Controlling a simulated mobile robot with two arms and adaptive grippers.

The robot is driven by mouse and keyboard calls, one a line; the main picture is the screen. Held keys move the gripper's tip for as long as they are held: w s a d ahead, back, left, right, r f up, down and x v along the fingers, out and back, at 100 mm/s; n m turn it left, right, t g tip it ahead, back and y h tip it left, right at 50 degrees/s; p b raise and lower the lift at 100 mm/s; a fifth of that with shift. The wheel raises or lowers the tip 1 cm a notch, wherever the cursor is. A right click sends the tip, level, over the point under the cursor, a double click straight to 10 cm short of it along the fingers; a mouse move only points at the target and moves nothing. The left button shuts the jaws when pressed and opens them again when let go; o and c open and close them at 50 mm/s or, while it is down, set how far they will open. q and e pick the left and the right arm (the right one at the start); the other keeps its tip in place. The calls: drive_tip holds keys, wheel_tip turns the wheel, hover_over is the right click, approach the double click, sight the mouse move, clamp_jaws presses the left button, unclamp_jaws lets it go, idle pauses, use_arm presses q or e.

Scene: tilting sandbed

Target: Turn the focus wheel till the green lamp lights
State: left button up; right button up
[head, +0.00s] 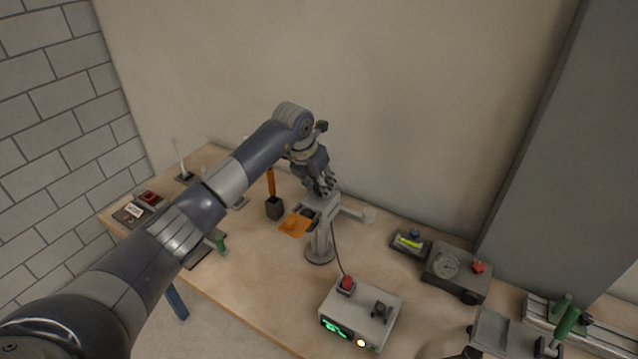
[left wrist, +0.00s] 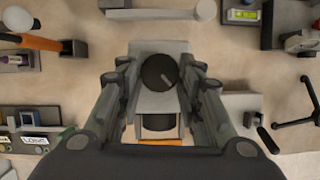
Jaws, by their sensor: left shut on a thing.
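The focus wheel is a dark round knob (left wrist: 160,72) with a pale mark on its rim, on top of a grey instrument head. My left gripper (head: 322,186) is above the grey stand (head: 320,245) in the head view, where it hides the wheel. In the left wrist view my left gripper (left wrist: 158,78) has a finger on each side of the wheel and is shut on it. On the white box (head: 372,305), a small lamp (head: 361,343) glows yellowish white. A small green spot (head: 375,348) beside it looks dim. My right gripper is out of view.
An orange plate (head: 294,225) sticks out from the stand. A dark holder (head: 274,208) with an orange-handled tool stands to its left. A grey gauge box (head: 457,272) is at the right.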

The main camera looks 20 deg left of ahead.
use_arm(q)
drive_tip(key=shift+a+f+m+b, duration=0.2)
drive_tip(key=shift+m+b, duration=0.5)
drive_tip(key=shift+b, duration=0.25)
drive_tip(key=shift+w+m+h+b, duration=0.1)
drive_tip(key=shift+m+h+b, duration=0.5)
drive_tip(key=shift+m+b, duration=0.55)
drive_tip(key=shift+r+m+g+h+b, duration=0.15)
drive_tip(key=shift+m+g+h+b, duration=0.3)
drive_tip(key=shift+m+b, duration=0.45)
drive_tip(key=shift+w+a+m+g+h, duration=0.1)
drive_tip(key=shift+m+g+h, duration=0.15)
drive_tip(key=shift+m, duration=0.9)
drive_tip(key=shift+r, duration=0.1)
drive_tip(key=o, duration=1.1)
drive_tip(key=shift+c, duration=0.2)
